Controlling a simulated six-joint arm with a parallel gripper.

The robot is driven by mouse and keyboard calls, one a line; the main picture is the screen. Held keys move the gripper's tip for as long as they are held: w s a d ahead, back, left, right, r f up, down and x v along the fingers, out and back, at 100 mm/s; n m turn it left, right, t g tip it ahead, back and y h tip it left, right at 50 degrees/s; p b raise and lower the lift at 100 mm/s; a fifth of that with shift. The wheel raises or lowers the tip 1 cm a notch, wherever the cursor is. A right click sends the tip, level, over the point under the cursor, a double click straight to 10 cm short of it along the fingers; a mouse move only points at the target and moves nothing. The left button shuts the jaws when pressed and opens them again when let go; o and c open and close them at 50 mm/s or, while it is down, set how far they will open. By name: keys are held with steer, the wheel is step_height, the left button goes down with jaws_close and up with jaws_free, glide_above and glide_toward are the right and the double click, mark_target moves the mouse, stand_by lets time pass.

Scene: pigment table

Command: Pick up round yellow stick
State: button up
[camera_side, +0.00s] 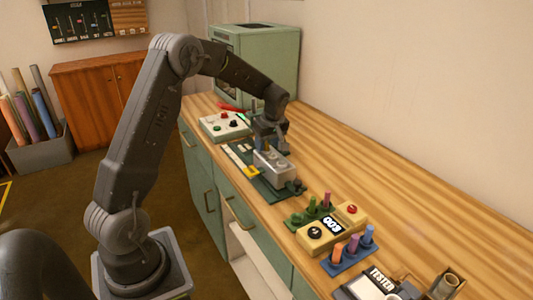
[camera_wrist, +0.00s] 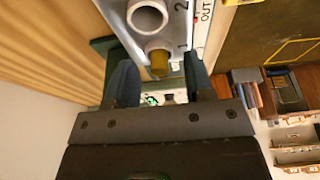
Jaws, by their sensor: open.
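The round yellow stick (camera_wrist: 159,63) shows in the wrist view as a short yellow end at a round grey socket. The socket belongs to a grey block (camera_side: 270,163) with several round tubes, which stands on a dark green base. My gripper (camera_wrist: 160,75) is open, with one dark finger on each side of the yellow stick. I cannot tell whether either finger touches it. In the side view, my gripper (camera_side: 270,142) is low over the grey block and hides part of it. The stick cannot be made out clearly there.
A white control box (camera_side: 224,126) and a green cabinet (camera_side: 255,65) stand behind. Toward the front are a green rack (camera_side: 310,212) of pegs, a yellow device (camera_side: 331,228), a blue rack (camera_side: 349,257) of coloured sticks and a tester. The wooden counter is clear along the wall.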

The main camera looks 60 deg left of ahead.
steer(key=shift+f, duration=0.1)
jaws_close()
stand_by(0.4)
steer(key=shift+r, duration=0.65)
steer(key=s+a+r, duration=0.6)
steer(key=s+r, duration=0.3)
steer(key=s, duration=0.1)
steer(key=shift+a+r, duration=0.2)
steer(key=shift+r, duration=0.15)
